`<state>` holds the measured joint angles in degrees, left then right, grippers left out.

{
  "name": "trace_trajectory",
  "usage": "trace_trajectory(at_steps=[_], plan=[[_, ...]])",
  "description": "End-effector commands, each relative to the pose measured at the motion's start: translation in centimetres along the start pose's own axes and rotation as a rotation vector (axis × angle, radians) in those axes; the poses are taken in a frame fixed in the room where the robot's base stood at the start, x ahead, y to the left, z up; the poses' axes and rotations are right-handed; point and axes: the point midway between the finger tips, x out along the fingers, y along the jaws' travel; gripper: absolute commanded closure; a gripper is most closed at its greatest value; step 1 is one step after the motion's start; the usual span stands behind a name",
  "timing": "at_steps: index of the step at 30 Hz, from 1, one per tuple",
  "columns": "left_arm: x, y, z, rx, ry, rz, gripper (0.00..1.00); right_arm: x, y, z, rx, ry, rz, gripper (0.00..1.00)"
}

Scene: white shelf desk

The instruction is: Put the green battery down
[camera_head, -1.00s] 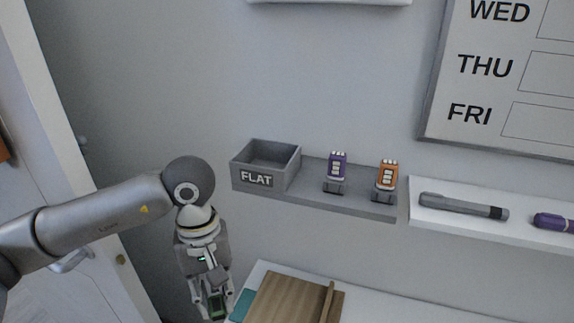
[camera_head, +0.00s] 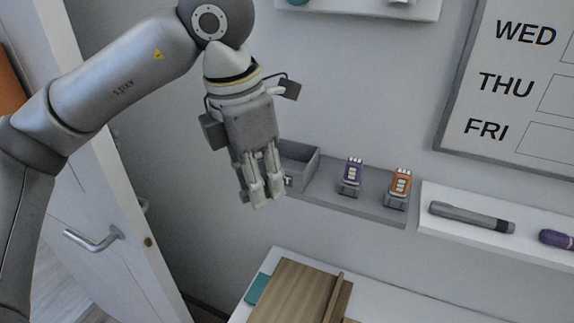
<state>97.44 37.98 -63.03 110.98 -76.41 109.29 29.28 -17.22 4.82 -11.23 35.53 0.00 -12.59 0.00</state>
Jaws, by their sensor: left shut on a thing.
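My left gripper (camera_head: 264,196) hangs with its fingers pointing down, in front of the left end of the grey wall shelf. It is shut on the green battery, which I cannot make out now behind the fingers. The gripper covers most of the grey FLAT bin (camera_head: 303,165), so only the bin's right part shows. I cannot tell how far the fingers are from the bin. My right gripper is not in view.
A grey marker (camera_head: 470,217) lies on the white ledge at right. Below are a wooden board (camera_head: 290,293) and a teal item (camera_head: 258,289).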

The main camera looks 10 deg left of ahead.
Motion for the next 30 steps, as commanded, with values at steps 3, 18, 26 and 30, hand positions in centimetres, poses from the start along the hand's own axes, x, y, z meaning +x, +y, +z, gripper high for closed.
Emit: trace_trajectory(at_steps=[3, 18, 26, 30], plan=[[-3.1, -0.7, 0.8, -0.198, -0.003, 0.034, 1.00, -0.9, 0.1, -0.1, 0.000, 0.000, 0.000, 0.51], [-7.7, -1.5, 2.2, -0.636, 0.004, 0.092, 1.00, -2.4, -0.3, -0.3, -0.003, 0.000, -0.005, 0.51], [-4.7, 3.0, 5.5, -0.637, 0.009, 0.089, 1.00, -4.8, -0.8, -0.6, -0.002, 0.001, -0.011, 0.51], [-2.4, 5.3, 7.1, -0.634, 0.008, 0.089, 1.00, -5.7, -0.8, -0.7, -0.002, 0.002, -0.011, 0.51]])
